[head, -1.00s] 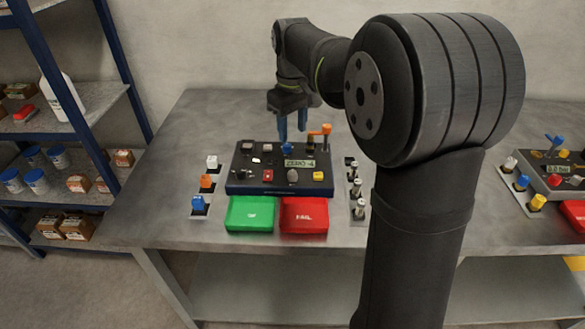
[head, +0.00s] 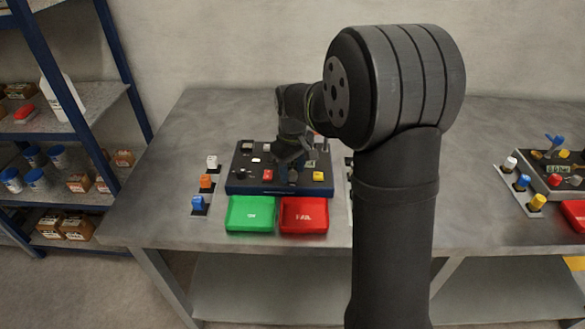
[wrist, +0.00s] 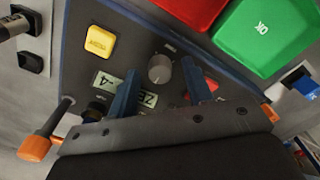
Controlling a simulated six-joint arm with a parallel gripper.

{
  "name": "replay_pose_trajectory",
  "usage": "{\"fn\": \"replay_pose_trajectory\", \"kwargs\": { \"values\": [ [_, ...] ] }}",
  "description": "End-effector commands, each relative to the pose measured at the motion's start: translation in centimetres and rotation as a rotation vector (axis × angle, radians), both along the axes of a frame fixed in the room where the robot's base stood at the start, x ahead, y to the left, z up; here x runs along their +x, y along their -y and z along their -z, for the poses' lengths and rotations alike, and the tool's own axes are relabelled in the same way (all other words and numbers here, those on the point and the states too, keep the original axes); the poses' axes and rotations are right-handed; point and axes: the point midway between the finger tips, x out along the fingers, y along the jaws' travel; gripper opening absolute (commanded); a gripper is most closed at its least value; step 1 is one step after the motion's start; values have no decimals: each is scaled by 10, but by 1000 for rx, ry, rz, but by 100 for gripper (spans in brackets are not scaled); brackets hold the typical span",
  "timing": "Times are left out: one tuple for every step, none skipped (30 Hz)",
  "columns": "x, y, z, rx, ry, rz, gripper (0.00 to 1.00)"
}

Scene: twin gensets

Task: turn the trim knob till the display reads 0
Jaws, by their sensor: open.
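The grey round trim knob (wrist: 160,68) with a pale mark shows in the wrist view on the dark control panel (wrist: 135,30). In the head view my gripper (head: 288,172) is over the front of the panel (head: 250,188), and hides the knob and the display.
A yellow TEST button (wrist: 100,41), a red switch (wrist: 211,84) and an orange-tipped lever (wrist: 36,148) are close to the fingers. Green (head: 250,214) and red (head: 303,215) trays lie in front. A second panel (head: 562,180) stands at right.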

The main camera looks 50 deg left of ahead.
Motion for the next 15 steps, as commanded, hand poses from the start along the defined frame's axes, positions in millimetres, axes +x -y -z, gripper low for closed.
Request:
{"fn": "replay_pose_trajectory", "kwargs": {
  "values": [
    [0, 0, 0, 0, 0, 0, 46],
    [0, 0, 0, 0, 0, 0, 46],
    [0, 0, 0, 0, 0, 0, 40],
    [0, 0, 0, 0, 0, 0, 34],
    [0, 0, 0, 0, 0, 0, 28],
    [0, 0, 0, 0, 0, 0, 20],
    [0, 0, 0, 0, 0, 0, 15],
    [0, 0, 0, 0, 0, 0, 9],
    [0, 0, 0, 0, 0, 0, 1],
    [0, 0, 0, 0, 0, 0, 1],
    [0, 0, 0, 0, 0, 0, 1],
    [0, 0, -1, 0, 0, 1, 1],
    [0, 0, -1, 0, 0, 2, 1],
    [0, 0, -1, 0, 0, 5, 1],
    [0, 0, -1, 0, 0, 10, 1]
  ]
}}
